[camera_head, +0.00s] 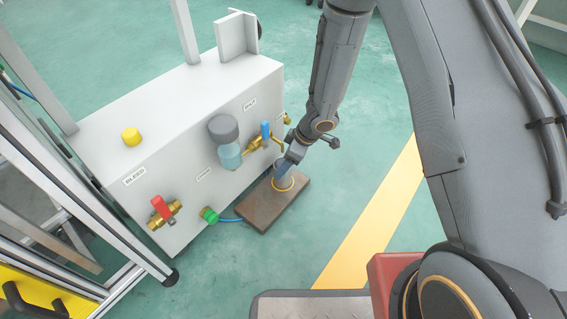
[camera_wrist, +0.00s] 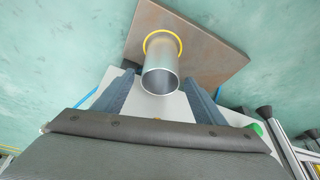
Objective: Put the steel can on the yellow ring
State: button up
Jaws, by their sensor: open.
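The steel can (camera_wrist: 160,64) is a bare, open-topped metal tube in the wrist view. Its far end meets the yellow ring (camera_wrist: 178,41), which shows around its base on a brown plate (camera_wrist: 215,60). The can looks upright within the ring. In the head view, the yellow ring (camera_head: 284,187) lies on the brown plate (camera_head: 262,212), and the can is mostly hidden by my gripper. My gripper (camera_wrist: 159,77) is open, with one finger on each side of the can and visible gaps between. My gripper also shows above the ring in the head view (camera_head: 287,163).
A white cabinet (camera_head: 190,130) with valves stands beside the plate. A brass valve with a blue handle (camera_head: 265,131) juts out close to my gripper. A green fitting (camera_head: 209,215) and blue hose are near the plate's left edge. Green floor is free to the right.

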notch_tip(320, 180, up, 30)
jog(key=s+d+m+t+h+p, duration=0.1)
jog(key=s+m+t+h+p, duration=0.25)
jog(key=p, duration=0.35)
jog(key=s+a+r+m+g, duration=0.1)
jog(key=s+r, duration=0.3)
jog(key=s, duration=0.5)
jog(key=s+a+r+m+g, duration=0.1)
jog(key=s+r, duration=0.3)
jog(key=s, duration=0.6)
jog(key=s+r+m+g, duration=0.1)
jog(key=s+r+g, duration=0.2)
jog(key=s, duration=0.7)
jog(key=shift+a+r+y+b, duration=0.3)
jog(key=shift+a+r+y, duration=0.15)
jog(key=shift+r, duration=0.45)
jog(key=shift+r, duration=0.25)
jog(key=shift+d+r+m+p, duration=0.1)
jog(key=shift+r+m+p, duration=0.2)
jog(key=shift+p, duration=0.25)
jog(key=shift+r+p, duration=0.35)
jog(key=shift+r, duration=0.05)
